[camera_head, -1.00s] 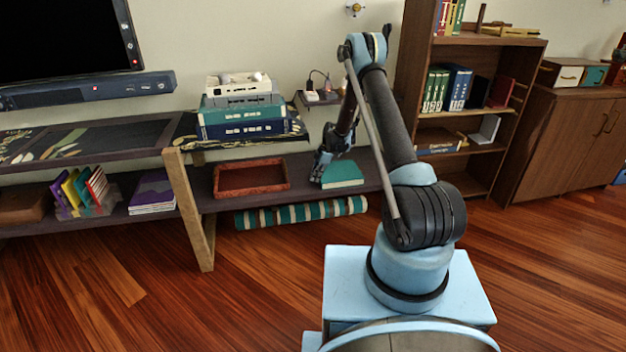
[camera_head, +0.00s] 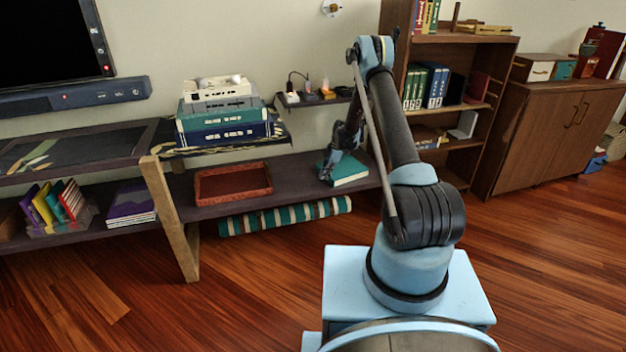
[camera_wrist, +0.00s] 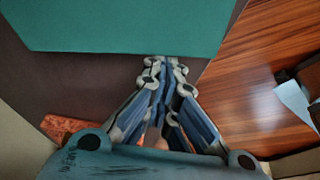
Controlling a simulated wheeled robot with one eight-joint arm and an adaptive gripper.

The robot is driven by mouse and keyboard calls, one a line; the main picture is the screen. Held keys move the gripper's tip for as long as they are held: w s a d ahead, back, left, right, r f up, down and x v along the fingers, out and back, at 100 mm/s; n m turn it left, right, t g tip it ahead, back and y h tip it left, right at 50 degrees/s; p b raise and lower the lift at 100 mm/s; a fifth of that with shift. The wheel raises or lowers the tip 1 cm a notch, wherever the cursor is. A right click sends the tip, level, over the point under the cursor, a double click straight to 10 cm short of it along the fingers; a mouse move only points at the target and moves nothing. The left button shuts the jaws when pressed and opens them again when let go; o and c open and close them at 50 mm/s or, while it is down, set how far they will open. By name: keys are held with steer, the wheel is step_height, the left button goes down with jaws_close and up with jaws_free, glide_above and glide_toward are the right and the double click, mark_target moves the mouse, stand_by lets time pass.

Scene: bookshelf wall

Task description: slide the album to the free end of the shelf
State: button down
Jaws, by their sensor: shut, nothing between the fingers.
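The album is a flat teal book (camera_head: 350,170) lying on the lower dark shelf (camera_head: 300,184), near its right end. It also shows large in the wrist view (camera_wrist: 130,25), with the dark shelf surface below its edge. My gripper (camera_head: 326,172) is low over the shelf at the album's left side. In the wrist view my gripper (camera_wrist: 165,62) is shut and empty, its fingertips at the album's near edge, seemingly touching it. My arm hides part of the shelf's right end in the head view.
A reddish-brown tray (camera_head: 233,202) sits on the shelf left of the album, with bare shelf between. A striped roll (camera_head: 285,217) is beneath the shelf. A small wall shelf (camera_head: 315,98) with plugs hangs above. A bookcase (camera_head: 455,110) stands to the right.

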mark_target(341, 175)
steer(key=w+d, duration=0.1)
steer(key=d, duration=0.2)
steer(key=w+d, duration=0.1)
steer(key=d, duration=0.2)
steer(key=w+d, duration=0.1)
steer(key=d, duration=0.1)
steer(key=shift+w+d, duration=0.1)
steer(key=shift+d, duration=0.3)
